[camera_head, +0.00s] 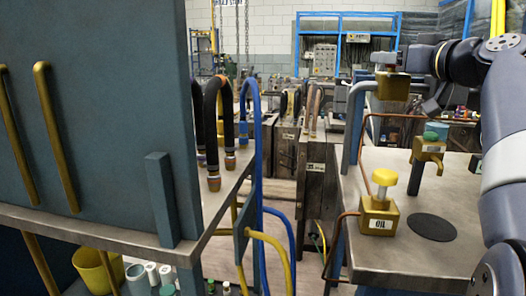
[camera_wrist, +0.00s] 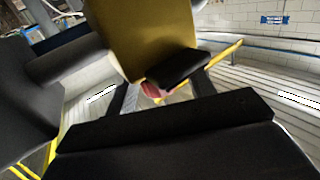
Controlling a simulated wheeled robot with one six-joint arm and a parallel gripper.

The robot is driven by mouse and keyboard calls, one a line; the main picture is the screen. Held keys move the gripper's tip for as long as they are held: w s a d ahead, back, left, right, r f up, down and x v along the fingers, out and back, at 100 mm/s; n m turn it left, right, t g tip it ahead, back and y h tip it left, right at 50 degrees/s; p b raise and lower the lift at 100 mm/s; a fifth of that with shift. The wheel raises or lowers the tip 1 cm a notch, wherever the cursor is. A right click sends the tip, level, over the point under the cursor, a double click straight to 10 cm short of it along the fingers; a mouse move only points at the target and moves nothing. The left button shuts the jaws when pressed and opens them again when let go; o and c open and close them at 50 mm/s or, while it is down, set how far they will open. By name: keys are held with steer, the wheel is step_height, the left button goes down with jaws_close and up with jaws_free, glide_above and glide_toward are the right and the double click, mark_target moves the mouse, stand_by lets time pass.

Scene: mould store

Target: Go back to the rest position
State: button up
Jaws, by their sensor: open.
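My arm comes in from the right in the camera_head view, bent over the right bench. My gripper (camera_wrist: 152,88) is open. Its dark parts fill the lower part of the camera_wrist view. A brass block (camera_head: 393,87) with a grey top stands just left of my wrist in the camera_head view. A large brass-coloured face (camera_wrist: 155,35) shows close beyond the gripper in the camera_wrist view; I cannot tell whether they touch. A small reddish thing beneath it is partly hidden.
The right bench (camera_head: 400,250) bears a brass oil pot (camera_head: 378,216) with a yellow knob, a black disc (camera_head: 432,227) and a brass fitting (camera_head: 428,151) with a green top. A blue-grey panel (camera_head: 95,110) stands at left, beside hoses (camera_head: 249,95). A narrow gap separates the benches.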

steer(key=m+h, duration=0.1)
steer(key=m+t+h+p, duration=0.1)
steer(key=h, duration=0.1)
steer(key=shift+a+r+h, duration=0.1)
steer(key=shift+r+h, duration=0.05)
steer(key=shift+h, duration=0.15)
steer(key=m+h+p, duration=0.2)
steer(key=h+p, duration=0.1)
steer(key=p, duration=0.1)
steer(key=shift+r+m, duration=0.15)
steer(key=shift+m, duration=0.15)
steer(key=m+h+p, duration=0.1)
steer(key=h+p, duration=0.1)
steer(key=p, duration=0.4)
steer(key=shift+w, duration=0.15)
steer(key=m+h+p, duration=0.1)
steer(key=h+p, duration=0.1)
steer(key=p, duration=0.7)
steer(key=shift+m, duration=0.3)
steer(key=shift+g+h+p, duration=0.3)
steer(key=shift+h+p, duration=0.2)
steer(key=shift+p, duration=0.55)
